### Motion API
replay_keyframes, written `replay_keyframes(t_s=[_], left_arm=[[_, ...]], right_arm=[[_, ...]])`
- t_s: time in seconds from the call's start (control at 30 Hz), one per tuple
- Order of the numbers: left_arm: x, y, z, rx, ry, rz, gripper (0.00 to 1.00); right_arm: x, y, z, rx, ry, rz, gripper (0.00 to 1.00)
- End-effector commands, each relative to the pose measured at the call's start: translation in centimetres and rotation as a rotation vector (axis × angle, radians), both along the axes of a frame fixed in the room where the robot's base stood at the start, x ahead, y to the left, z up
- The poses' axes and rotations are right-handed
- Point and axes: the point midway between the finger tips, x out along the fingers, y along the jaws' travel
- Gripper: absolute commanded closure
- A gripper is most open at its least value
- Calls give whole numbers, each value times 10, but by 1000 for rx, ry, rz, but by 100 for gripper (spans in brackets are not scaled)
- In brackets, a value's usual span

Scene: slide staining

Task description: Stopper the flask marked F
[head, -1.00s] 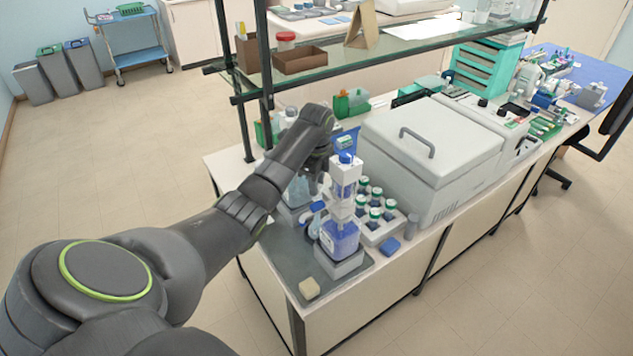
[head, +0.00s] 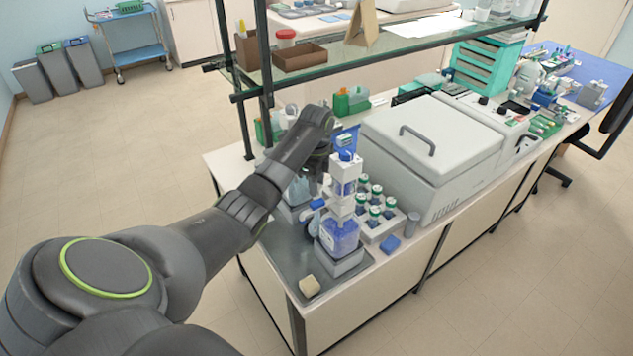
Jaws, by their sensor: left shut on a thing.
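My left gripper (head: 318,180) points down over the near left end of the bench, partly hidden behind my own wrist. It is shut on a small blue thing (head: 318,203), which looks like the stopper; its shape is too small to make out. Clear glassware (head: 298,190) stands beside and behind the gripper, mostly covered by my arm. I cannot read a letter F on any vessel, so I cannot tell which flask is marked F. My right gripper is out of view.
A bottle with blue liquid (head: 339,236) stands right of the gripper, with a tall white piece (head: 343,185) above it. A pale sponge (head: 309,286) lies near the front edge.

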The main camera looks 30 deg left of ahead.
Motion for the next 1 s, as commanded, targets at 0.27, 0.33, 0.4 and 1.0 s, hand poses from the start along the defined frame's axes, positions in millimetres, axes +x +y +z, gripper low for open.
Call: replay_keyframes(t_s=[0.27,0.33,0.4,1.0], left_arm=[[0,0,-1,0,0,0,98],[0,0,-1,0,0,0,98],[0,0,-1,0,0,0,69],[0,0,-1,0,0,0,31]], right_arm=[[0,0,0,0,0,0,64],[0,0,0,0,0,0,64],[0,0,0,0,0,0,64],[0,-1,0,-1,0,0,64]])
